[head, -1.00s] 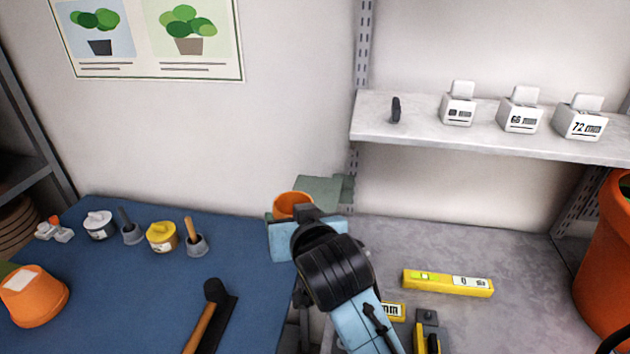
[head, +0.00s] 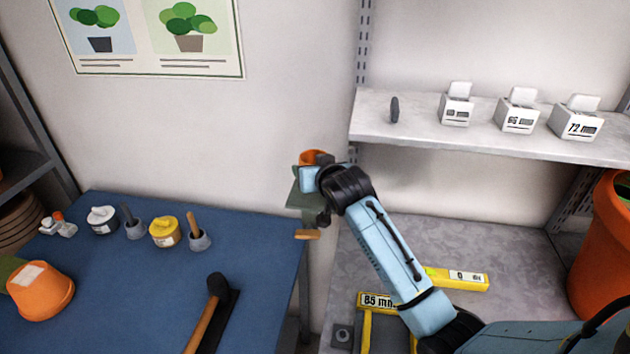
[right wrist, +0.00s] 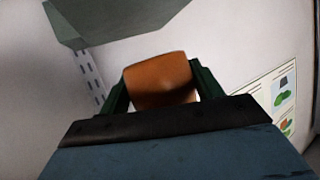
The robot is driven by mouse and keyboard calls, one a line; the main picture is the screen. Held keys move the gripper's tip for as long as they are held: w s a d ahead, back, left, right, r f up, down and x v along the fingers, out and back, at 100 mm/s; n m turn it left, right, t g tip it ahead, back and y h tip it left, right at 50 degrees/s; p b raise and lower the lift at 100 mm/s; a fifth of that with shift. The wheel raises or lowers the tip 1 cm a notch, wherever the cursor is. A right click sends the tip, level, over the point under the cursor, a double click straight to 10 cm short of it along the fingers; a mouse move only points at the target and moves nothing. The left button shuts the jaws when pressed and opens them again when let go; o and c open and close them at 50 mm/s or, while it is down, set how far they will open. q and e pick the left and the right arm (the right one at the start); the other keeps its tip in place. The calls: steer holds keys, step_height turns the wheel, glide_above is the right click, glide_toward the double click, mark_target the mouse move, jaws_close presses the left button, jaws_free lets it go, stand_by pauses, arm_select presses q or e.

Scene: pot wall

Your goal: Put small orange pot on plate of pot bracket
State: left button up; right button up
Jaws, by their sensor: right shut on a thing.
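My right gripper (head: 311,170) is shut on the small orange pot (head: 312,157), near the wall. In the right wrist view the pot (right wrist: 162,80) sits between the two green fingers of the gripper (right wrist: 162,92). The grey-green plate of the pot bracket (head: 305,200) shows just below the gripper in the head view, partly hidden by it. In the right wrist view, which is turned nearly upside down, the plate (right wrist: 115,18) is at the upper left, apart from the pot. My left gripper is not in view.
A blue table (head: 140,290) at left holds jars, small tools, a mallet (head: 217,290) and a larger orange pot (head: 42,290). A shelf (head: 480,135) at right bears white labelled blocks. Yellow gauges (head: 455,278) lie on the grey worktop; a big orange pot (head: 605,265) stands far right.

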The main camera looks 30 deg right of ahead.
step_height(320, 180, down, 4)
steer(key=shift+r, duration=0.2)
steer(key=shift+w+d+f, duration=0.2)
steer(key=shift+w+f, duration=0.05)
steer(key=shift+w, duration=0.05)
steer(key=shift+f, duration=0.15)
steer(key=o, duration=1.1)
